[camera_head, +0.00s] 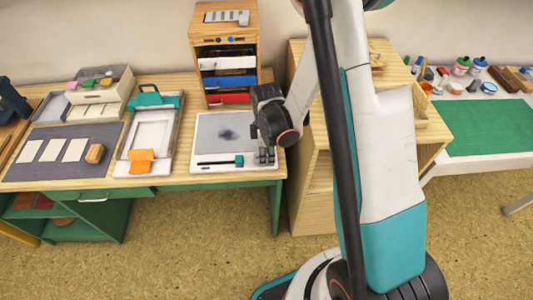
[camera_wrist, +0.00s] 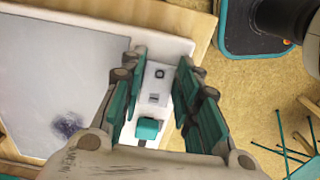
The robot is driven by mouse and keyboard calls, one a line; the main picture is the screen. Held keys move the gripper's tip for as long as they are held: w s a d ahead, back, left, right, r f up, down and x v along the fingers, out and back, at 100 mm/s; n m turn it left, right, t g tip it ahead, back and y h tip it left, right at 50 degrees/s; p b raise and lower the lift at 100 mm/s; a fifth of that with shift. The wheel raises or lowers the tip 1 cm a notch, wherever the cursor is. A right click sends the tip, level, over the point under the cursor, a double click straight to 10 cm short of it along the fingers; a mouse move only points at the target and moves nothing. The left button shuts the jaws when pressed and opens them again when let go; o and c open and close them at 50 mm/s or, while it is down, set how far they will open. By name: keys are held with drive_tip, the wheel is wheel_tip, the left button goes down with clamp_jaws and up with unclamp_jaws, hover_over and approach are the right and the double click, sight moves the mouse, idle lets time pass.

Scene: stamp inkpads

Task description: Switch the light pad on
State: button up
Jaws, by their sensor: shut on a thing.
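The light pad (camera_head: 213,128), a flat white-framed board with a grey surface and a dark smudge, lies at the right end of the wooden desk. Its front strip has a dark slot with a teal slider knob (camera_head: 239,160) at the slot's right end. In the wrist view the knob (camera_wrist: 147,130) shows below a small square mark (camera_wrist: 159,73) on the strip. My gripper (camera_head: 266,157) points down at the pad's front right corner, right of the knob. Its teal-padded fingers (camera_wrist: 162,80) flank the strip, shut on the pad there; the exact contact is unclear.
A teal-clamped press board (camera_head: 151,130) with an orange piece lies left of the pad. A wooden drawer unit (camera_head: 225,55) stands behind it. A wooden cabinet (camera_head: 307,150) stands close on the right.

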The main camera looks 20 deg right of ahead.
drive_tip(key=h+b, duration=0.1)
drive_tip(key=a+g+h, duration=0.1)
drive_tip(key=shift+w+h+b, duration=0.1)
drive_tip(key=shift+h+b, duration=0.25)
drive_tip(key=shift+h, duration=0.05)
drive_tip(key=shift+r+h+b, duration=0.2)
drive_tip(key=shift+h+b, duration=0.15)
drive_tip(key=shift+h, duration=0.45)
drive_tip(key=o, duration=1.1)
drive_tip(key=shift+w, duration=0.1)
drive_tip(key=shift+c, duration=0.2)
drive_tip(key=shift+a, duration=0.1)
drive_tip(key=v, duration=1.2)
drive_tip(key=shift+w, duration=0.2)
